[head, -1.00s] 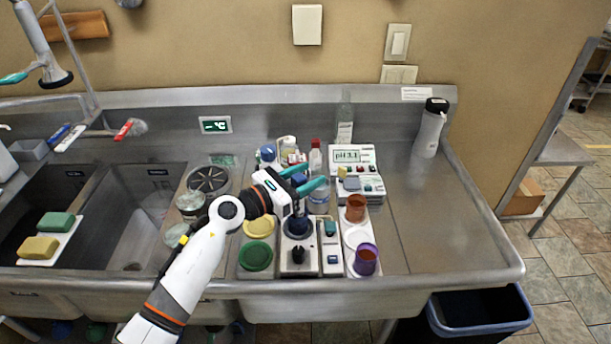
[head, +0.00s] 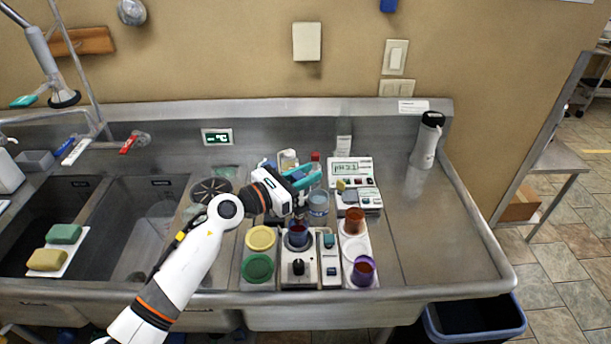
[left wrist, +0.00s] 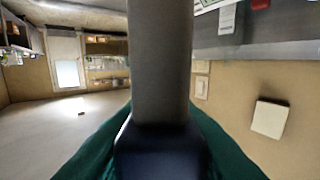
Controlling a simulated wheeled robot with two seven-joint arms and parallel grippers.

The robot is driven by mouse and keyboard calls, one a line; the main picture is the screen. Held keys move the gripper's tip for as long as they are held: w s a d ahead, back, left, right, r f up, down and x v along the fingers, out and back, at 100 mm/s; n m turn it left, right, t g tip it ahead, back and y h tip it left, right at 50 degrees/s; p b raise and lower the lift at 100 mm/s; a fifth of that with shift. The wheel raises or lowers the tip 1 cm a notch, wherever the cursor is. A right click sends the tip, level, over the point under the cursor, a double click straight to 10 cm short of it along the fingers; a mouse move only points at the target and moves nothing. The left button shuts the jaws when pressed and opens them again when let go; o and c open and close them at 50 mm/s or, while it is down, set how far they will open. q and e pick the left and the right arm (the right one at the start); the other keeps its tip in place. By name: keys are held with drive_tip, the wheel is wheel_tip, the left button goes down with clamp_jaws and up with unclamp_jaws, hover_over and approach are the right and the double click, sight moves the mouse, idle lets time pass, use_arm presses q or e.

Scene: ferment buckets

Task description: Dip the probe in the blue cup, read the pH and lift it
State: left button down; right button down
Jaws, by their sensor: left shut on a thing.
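My left gripper (head: 304,178) is shut, with teal fingers, above and behind the blue cup (head: 298,236). In the left wrist view a thick grey shaft with a dark blue end, apparently the probe (left wrist: 165,70), runs between the green fingers (left wrist: 160,150). In the head view the probe is mostly hidden by the gripper, and I cannot make out its tip. The blue cup stands upright on the white stirrer (head: 299,279) with a black knob; its open top shows. The pH meter (head: 352,181) stands behind and to the right, its lit display reading pH with small, unclear digits.
Yellow (head: 260,238) and green (head: 258,268) round pieces lie left of the stirrer. An orange-brown cup (head: 354,220) and a purple cup (head: 363,270) stand on a white tray at right. A clear bottle (head: 318,203) stands near the gripper.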

use_arm(q)
drive_tip(key=shift+w+r, duration=0.1)
drive_tip(key=shift+r, duration=0.3)
drive_tip(key=c, duration=1.2)
unclamp_jaws()
drive_tip(key=shift+o, duration=0.2)
drive_tip(key=shift+a+f, duration=0.1)
drive_tip(key=shift+f, duration=0.05)
drive_tip(key=shift+s+a, duration=0.25)
drive_tip(key=b+v, duration=0.4)
drive_tip(key=v, duration=0.7)
drive_tip(key=shift+s, duration=0.15)
drive_tip(key=shift+a, duration=0.1)
